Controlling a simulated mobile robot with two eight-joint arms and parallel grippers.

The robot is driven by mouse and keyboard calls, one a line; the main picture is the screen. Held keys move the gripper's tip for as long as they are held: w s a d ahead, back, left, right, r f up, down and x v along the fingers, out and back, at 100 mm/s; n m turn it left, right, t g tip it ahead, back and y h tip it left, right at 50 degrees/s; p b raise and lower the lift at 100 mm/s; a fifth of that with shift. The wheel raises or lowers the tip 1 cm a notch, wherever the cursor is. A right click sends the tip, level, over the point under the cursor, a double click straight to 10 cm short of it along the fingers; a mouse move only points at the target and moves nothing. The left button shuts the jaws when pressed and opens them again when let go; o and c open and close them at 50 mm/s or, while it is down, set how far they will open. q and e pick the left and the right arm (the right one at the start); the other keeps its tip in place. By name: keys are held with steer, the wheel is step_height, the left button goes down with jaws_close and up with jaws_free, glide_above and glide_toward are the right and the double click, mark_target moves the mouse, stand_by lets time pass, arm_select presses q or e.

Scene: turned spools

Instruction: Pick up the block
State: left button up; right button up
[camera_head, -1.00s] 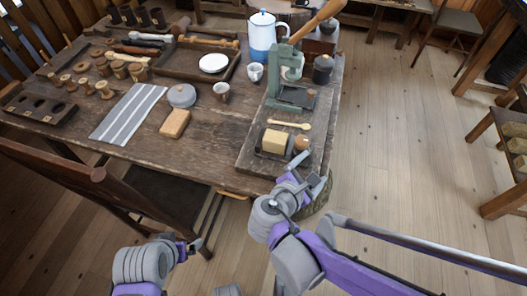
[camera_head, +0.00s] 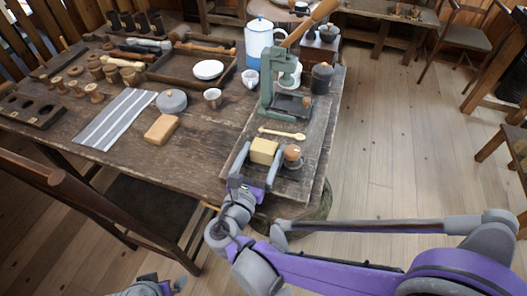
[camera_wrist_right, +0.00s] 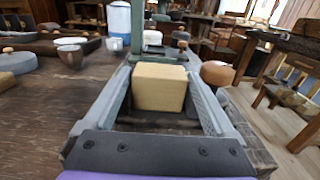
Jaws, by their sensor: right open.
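A pale yellow block (camera_head: 264,151) sits on the wooden board at the table's front right corner. It also shows in the right wrist view (camera_wrist_right: 160,87), standing between the two grey fingers. My right gripper (camera_head: 258,163) is open, with one finger to each side of the block. In the right wrist view a narrow gap shows on each side of the block, so the fingers do not appear to press on it. My left gripper (camera_head: 172,286) is only partly in view at the bottom edge, and its fingers cannot be made out.
A round wooden-topped item (camera_head: 293,157) stands close to the right of the block. A wooden spoon (camera_head: 282,133) lies behind it, and a green press (camera_head: 280,85) rises farther back. A tan wooden block (camera_head: 162,129) lies to the left on open tabletop.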

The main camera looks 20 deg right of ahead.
mark_target(267, 141)
steer(key=x, duration=0.6)
steer(key=shift+b, duration=0.35)
steer(key=shift+s, duration=0.1)
steer(key=c, duration=1.2)
step_height(267, 141, up, 10)
steer(key=p, duration=0.3)
steer(key=shift+p, duration=0.3)
steer(key=shift+c, duration=0.2)
